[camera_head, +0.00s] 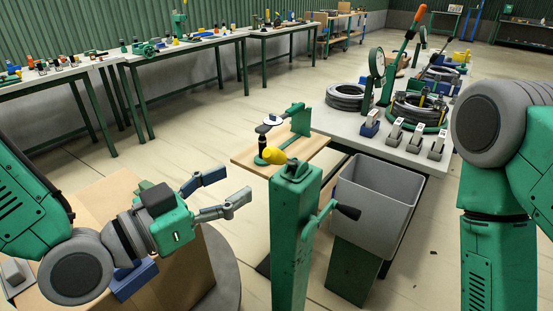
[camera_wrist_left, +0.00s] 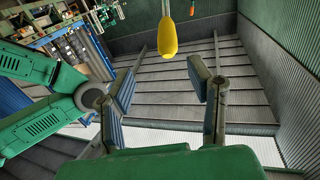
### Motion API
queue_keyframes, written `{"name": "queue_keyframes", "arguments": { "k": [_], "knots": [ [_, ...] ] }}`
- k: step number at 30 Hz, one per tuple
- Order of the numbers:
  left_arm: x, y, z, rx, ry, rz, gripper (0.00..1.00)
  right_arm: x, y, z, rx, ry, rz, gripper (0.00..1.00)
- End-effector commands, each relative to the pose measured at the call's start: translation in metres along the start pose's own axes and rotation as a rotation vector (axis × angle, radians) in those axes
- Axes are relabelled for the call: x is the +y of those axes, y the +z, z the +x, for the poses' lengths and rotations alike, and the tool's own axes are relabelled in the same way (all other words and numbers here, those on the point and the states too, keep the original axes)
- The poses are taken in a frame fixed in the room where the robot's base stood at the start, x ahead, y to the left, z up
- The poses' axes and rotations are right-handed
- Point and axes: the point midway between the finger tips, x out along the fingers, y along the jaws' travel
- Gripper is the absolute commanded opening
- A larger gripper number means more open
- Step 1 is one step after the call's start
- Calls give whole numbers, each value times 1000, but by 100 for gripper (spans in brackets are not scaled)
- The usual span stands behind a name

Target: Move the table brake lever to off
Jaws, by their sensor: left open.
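A lever with a yellow grip (camera_head: 272,155) sits at the top of a green post (camera_head: 291,215), in the middle of the head view. A crank with a black grip (camera_head: 347,211) sticks out of the post's right side. No label shows which one is the brake lever. My left gripper (camera_head: 236,184) is open and empty, left of the post and apart from it, its fingers pointing towards it. In the left wrist view the yellow grip (camera_wrist_left: 168,38) hangs beyond the open fingertips (camera_wrist_left: 166,66), roughly centred between them. My right gripper is out of view.
A grey bin (camera_head: 375,195) stands right of the post. Behind are a small wooden board (camera_head: 310,150) with a green clamp arm, and a table (camera_head: 330,120) with hose coils (camera_head: 347,96) and an orange-handled lever (camera_head: 406,40). A cardboard box (camera_head: 120,190) lies below my left arm.

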Motion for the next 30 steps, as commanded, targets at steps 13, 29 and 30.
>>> {"name": "queue_keyframes", "arguments": {
  "k": [13,29,30],
  "knots": [
    [-11,2,80,6,-4,-13,47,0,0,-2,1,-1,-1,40],
    [-8,2,112,3,-4,-10,47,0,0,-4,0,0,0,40],
    [-8,2,110,4,-4,-11,47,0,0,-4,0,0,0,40]
  ]
}}
